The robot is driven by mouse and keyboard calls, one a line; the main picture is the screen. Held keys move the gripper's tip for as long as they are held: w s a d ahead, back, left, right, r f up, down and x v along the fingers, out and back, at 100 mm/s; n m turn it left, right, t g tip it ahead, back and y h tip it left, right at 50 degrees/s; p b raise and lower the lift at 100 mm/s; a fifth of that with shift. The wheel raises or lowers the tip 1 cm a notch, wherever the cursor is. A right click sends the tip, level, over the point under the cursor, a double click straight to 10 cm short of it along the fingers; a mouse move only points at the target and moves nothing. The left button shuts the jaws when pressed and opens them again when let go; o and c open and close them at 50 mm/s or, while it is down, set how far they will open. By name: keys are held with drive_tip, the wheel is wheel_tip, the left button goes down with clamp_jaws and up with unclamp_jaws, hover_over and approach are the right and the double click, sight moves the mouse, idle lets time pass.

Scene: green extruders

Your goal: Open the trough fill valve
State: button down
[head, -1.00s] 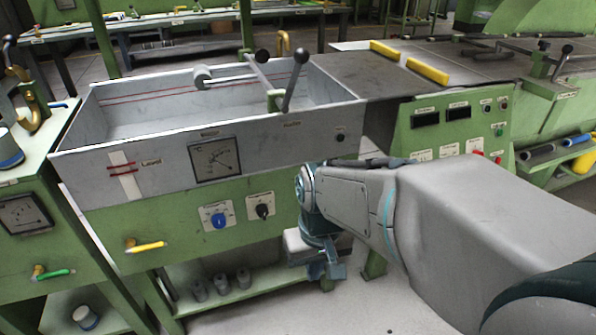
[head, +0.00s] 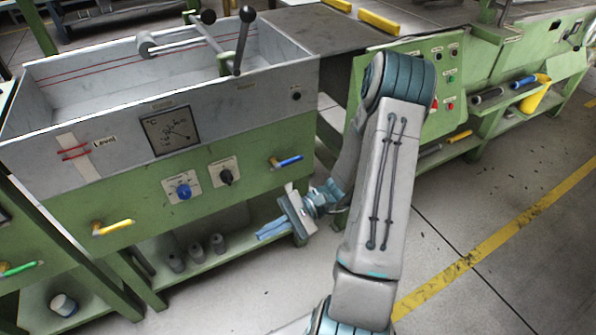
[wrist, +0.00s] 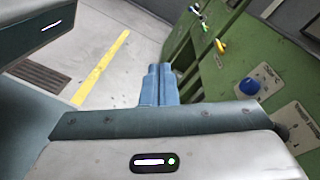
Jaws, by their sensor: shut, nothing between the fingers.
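The grey trough (head: 75,68) stands on a green frame at the left of the head view. Its front panel carries a valve with a yellow handle (head: 115,228) at lower left and one with a blue handle (head: 288,161) at right. I cannot read which is the fill valve. The yellow handle also shows in the wrist view (wrist: 220,45). My gripper (head: 272,229) is shut and empty, in front of the lower panel, below the blue handle and apart from it. In the wrist view its blue fingers (wrist: 160,84) lie together, pointing along the panel.
A blue knob (head: 182,190) and a black knob (head: 226,176) sit between the valves. A green-handled valve (head: 20,268) is on the neighbouring unit. Grey cylinders (head: 196,255) stand on the low shelf. The floor (head: 470,200) at right is open.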

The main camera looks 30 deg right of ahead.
drive_tip(key=w+d+f+m+t+h, duration=0.1)
drive_tip(key=d+f+m+t+h, duration=0.3)
drive_tip(key=m+t, duration=0.4)
drive_tip(key=w+d+f+m+t+h, duration=0.2)
drive_tip(key=d+f+m+t+h, duration=0.2)
drive_tip(key=d+m+t+h, duration=0.2)
drive_tip(key=w+d+f+m+t+h+p, duration=0.1)
drive_tip(key=w+d+f+m+t+h, duration=0.1)
drive_tip(key=d+m+t+h, duration=0.4)
drive_tip(key=d+f+m+t, duration=0.1)
drive_tip(key=m+t, duration=0.4)
drive_tip(key=t, duration=0.1)
drive_tip(key=shift+w+f, duration=0.25)
drive_tip(key=shift+f, duration=0.15)
drive_tip(key=shift+a, duration=0.1)
approach(290, 162)
drive_tip(key=w+d+r, duration=0.1)
drive_tip(key=w+r, duration=0.1)
drive_tip(key=w, duration=0.3)
drive_tip(key=shift+w+r+b, duration=0.4)
drive_tip(key=shift+b, duration=0.05)
